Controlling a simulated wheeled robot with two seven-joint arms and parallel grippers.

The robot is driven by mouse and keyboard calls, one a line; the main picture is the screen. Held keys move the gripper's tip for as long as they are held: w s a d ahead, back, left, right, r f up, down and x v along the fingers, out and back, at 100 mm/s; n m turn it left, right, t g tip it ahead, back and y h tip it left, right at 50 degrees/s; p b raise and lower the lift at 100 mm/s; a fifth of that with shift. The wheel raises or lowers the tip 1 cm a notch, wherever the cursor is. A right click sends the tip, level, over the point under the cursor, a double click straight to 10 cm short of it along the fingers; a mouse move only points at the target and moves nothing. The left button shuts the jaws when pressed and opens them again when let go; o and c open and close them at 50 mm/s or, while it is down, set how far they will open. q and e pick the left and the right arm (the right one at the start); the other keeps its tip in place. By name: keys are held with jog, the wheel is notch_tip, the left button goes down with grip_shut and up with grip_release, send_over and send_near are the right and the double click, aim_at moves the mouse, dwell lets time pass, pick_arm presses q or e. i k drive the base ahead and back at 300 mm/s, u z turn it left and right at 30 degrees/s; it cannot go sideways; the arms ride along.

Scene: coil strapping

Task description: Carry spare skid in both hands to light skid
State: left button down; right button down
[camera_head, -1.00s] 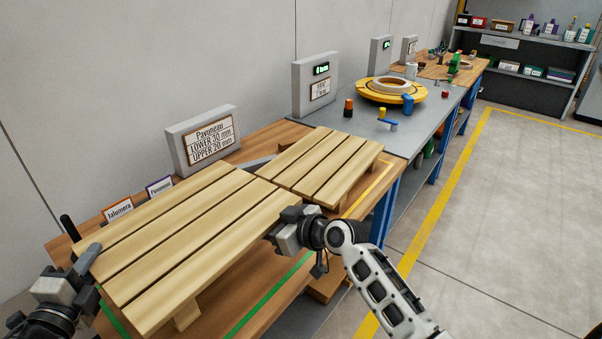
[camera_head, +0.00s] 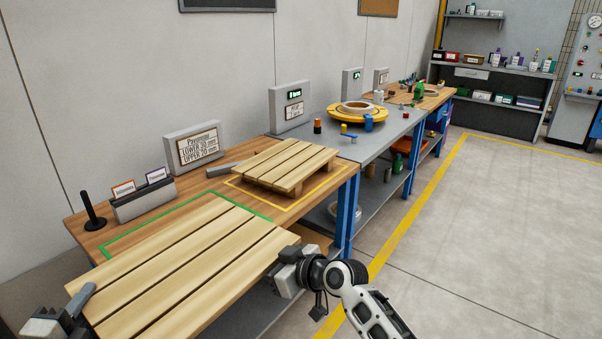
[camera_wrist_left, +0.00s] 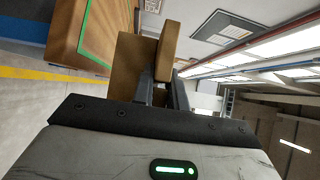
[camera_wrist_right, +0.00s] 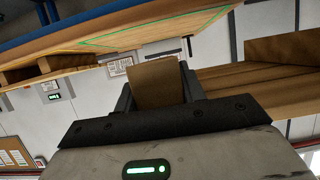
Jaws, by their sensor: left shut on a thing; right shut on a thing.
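A slatted wooden skid, the spare skid (camera_head: 190,268), is held level between my two grippers at the front of the wooden bench. My left gripper (camera_head: 84,296) is shut on its left end; the left wrist view shows the jaws (camera_wrist_left: 162,88) around a wooden part. My right gripper (camera_head: 284,264) is shut on its right end, and the right wrist view shows the jaws (camera_wrist_right: 158,85) on a wooden block. A second slatted skid, which I take as the light skid (camera_head: 285,162), rests inside a yellow outline on the bench. The skids are apart.
A green outline (camera_head: 128,236) lies mostly bare on the wooden bench (camera_head: 190,190). Behind it stand a sign (camera_head: 193,146), a card holder (camera_head: 143,199) and a black post (camera_head: 92,212). A grey table (camera_head: 360,150) carries a yellow ring (camera_head: 357,113). Open floor lies right.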

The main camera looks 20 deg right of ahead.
aim_at(288, 159)
jog(key=u, duration=0.2)
jog(key=k, duration=0.15)
jog(key=z, duration=1.3)
jog(key=i, duration=0.7)
jog(key=z, duration=0.65)
jog(key=i, duration=1.05)
jog(key=u, duration=1)
jog(key=i, duration=0.75)
jog(key=u, duration=0.85)
